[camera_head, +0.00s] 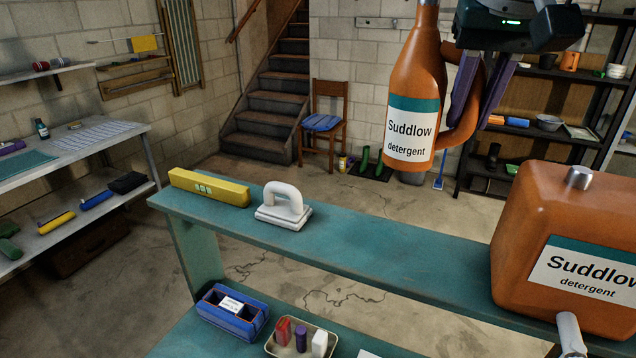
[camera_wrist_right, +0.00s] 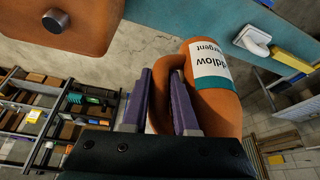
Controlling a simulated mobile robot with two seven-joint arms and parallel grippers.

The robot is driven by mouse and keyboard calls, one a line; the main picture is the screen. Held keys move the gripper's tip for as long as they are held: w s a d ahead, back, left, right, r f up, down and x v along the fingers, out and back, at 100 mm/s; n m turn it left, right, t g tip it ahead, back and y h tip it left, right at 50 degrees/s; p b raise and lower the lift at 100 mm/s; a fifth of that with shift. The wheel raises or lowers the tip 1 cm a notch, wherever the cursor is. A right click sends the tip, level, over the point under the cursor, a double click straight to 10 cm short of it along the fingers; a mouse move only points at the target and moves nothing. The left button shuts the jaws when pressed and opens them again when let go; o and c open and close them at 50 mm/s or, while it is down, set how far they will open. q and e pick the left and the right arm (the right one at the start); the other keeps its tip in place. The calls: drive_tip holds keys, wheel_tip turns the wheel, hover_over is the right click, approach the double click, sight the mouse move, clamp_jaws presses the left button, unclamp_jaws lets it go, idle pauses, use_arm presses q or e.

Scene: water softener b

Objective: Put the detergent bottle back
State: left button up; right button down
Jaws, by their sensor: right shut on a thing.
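The orange detergent bottle (camera_head: 412,90) with a "Suddlow detergent" label hangs upright in the air above the teal shelf (camera_head: 400,237) in the head view. My right gripper (camera_head: 470,98) is shut on the bottle's handle, its purple fingers on either side of it. In the right wrist view the purple fingers (camera_wrist_right: 166,98) pinch the handle of the bottle (camera_wrist_right: 215,95). A large orange Suddlow container (camera_head: 525,225) with a grey cap and a spout stands at the right end of the shelf. My left gripper is not in view.
A yellow level-like block (camera_head: 209,188) and a white handled tool (camera_head: 284,207) sit on the shelf's left part. Its middle stretch is clear. Below are a blue caddy (camera_head: 233,312) and a tray (camera_head: 301,343) of small items. A chair (camera_head: 323,118) stands behind.

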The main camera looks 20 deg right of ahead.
wheel_tip(320, 180, down, 14)
drive_tip(key=shift+f+p, duration=0.25)
drive_tip(key=shift+p, duration=0.8)
drive_tip(key=shift+f, duration=0.3)
drive_tip(key=shift+f, duration=0.15)
drive_tip(key=c, duration=0.7)
unclamp_jaws()
drive_tip(key=shift+r, duration=0.4)
drive_tip(key=v, duration=1.1)
drive_tip(key=s+a+f+n+y, duration=0.3)
drive_tip(key=s+a+f+n, duration=0.45)
drive_tip(key=s+a, duration=0.4)
drive_tip(key=s+a+f+n, duration=0.1)
drive_tip(key=s+f, duration=0.1)
drive_tip(key=s, duration=0.5)
drive_tip(key=shift+n+b, duration=0.3)
drive_tip(key=shift+n, duration=0.05)
